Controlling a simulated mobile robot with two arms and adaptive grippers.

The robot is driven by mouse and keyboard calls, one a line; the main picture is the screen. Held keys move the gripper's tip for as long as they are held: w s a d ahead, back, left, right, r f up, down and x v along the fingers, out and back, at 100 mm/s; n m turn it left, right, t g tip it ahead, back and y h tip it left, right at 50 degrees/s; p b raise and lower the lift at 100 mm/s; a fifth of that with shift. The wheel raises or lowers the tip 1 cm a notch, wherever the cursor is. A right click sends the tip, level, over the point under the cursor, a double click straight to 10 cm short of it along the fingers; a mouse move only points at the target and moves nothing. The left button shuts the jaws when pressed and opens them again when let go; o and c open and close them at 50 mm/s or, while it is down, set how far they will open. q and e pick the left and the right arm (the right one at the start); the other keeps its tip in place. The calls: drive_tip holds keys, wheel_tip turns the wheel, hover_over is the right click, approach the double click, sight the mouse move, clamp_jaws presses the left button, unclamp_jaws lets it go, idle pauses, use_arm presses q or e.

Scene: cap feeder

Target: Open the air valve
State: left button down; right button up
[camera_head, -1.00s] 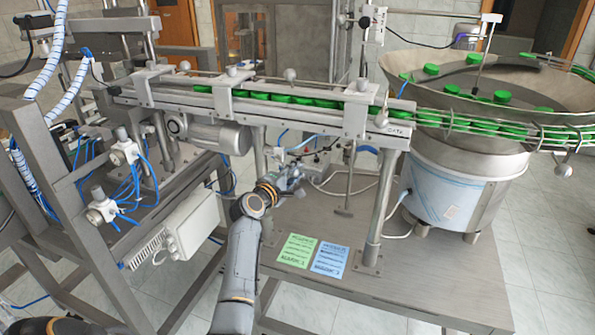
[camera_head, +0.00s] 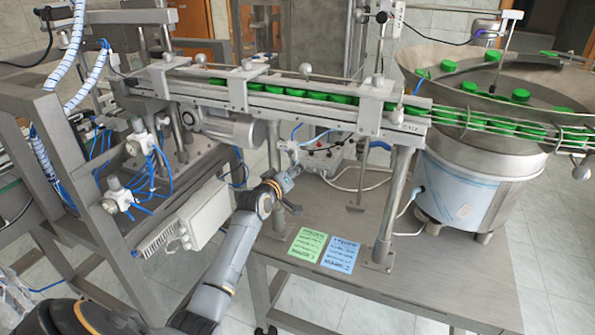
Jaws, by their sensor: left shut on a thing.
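My left gripper (camera_head: 287,181) is below the conveyor, beside the front left leg of its stand. It is small in the picture and its fingertips are hard to make out. It is shut on a small part, which looks like the air valve, mostly hidden by the gripper. A pale fitting (camera_head: 292,152) with a blue tube (camera_head: 296,131) shows just above it. I cannot tell the angle of the valve's handle. My right gripper is not in view.
The conveyor (camera_head: 260,101) with green caps (camera_head: 318,96) runs above my left gripper. A steel cap bowl (camera_head: 470,130) stands at the right. A green card (camera_head: 308,244) and a blue card (camera_head: 340,255) lie on the table (camera_head: 410,290). A white box (camera_head: 205,213) is at the left.

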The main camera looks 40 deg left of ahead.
use_arm(q)
drive_tip(key=shift+s+a+f+m, duration=0.15)
drive_tip(key=shift+a+f+m, duration=0.2)
drive_tip(key=shift+m, duration=0.25)
drive_tip(key=shift+y, duration=0.3)
drive_tip(key=c, duration=1.3)
unclamp_jaws()
drive_tip(key=shift+o, duration=1.3)
drive_tip(key=shift+s+r, duration=0.1)
drive_tip(key=shift+r, duration=0.15)
drive_tip(key=v, duration=1.2)
